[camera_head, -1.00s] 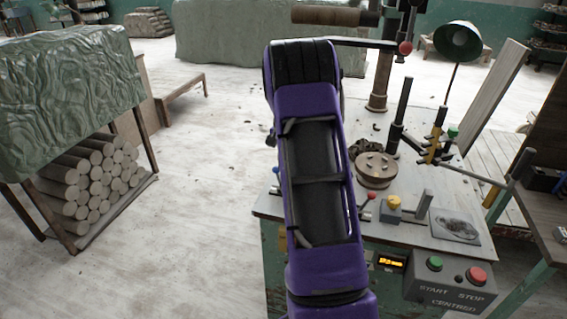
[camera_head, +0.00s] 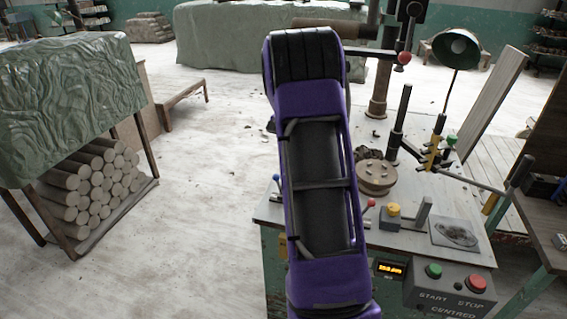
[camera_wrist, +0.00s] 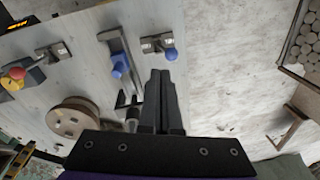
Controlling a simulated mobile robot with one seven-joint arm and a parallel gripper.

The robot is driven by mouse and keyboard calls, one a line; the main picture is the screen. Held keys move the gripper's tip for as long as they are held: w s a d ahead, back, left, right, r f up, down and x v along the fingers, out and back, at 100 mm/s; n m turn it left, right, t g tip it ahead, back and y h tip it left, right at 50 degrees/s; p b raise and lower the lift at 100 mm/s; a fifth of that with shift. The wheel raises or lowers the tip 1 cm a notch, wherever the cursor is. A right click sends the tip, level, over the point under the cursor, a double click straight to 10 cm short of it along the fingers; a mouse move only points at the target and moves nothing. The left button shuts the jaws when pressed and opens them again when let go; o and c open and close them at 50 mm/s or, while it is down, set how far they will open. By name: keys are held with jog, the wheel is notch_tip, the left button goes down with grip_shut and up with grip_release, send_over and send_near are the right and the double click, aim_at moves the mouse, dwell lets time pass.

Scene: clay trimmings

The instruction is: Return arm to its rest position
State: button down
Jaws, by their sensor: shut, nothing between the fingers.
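My purple arm (camera_head: 318,280) rises through the middle of the head view, in front of the workbench's left part. My gripper is hidden behind it there. In the wrist view my gripper (camera_wrist: 161,75) shows as two dark fingers close together, with nothing between them. The fingers appear over the bench edge. A blue-knobbed lever (camera_wrist: 170,54) lies just past the fingertips, and a second blue handle (camera_wrist: 119,65) is to their left. I cannot tell the height of the fingers above the bench.
The workbench (camera_head: 410,235) carries a round wooden disc (camera_head: 376,178), a yellow knob (camera_head: 393,209), a steel plate (camera_head: 455,232) and a START/STOP box (camera_head: 450,290). A lamp (camera_head: 456,48) and upright posts stand behind. A rack of clay rolls (camera_head: 85,195) is left. The floor between (camera_head: 200,220) is open.

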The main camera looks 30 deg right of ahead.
jog(key=shift+s+r, duration=0.15)
jog(key=shift+r, duration=0.85)
